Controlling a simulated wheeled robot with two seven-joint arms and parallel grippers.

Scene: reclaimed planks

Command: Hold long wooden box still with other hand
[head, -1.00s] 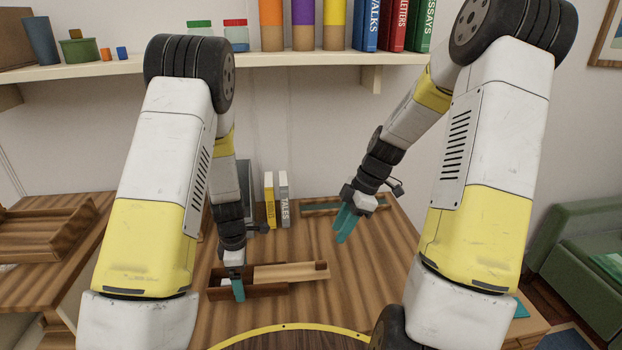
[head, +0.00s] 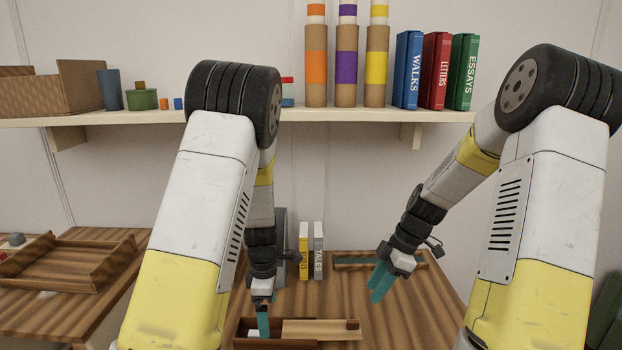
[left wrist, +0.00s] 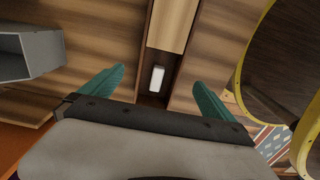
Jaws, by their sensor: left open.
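The long wooden box (head: 240,343) lies near the front of the plank table, with a lighter wooden lid (head: 318,329) over its right part. The left end is uncovered, and a small white item (left wrist: 156,79) lies inside it in the left wrist view. My left gripper (head: 263,322) is open at the uncovered end. In the left wrist view its teal fingers (left wrist: 158,92) stand on either side of the box, with nothing gripped. My right gripper (head: 380,282) hangs above the table, behind and right of the box, apart from it. Its finger gap is unclear.
A long tray-like wooden piece (head: 345,263) lies at the table's back. Yellow and grey books (head: 311,250) stand behind the box. A shelf (head: 350,114) with tubes and books spans the wall. A grey open container (left wrist: 30,52) shows in the left wrist view.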

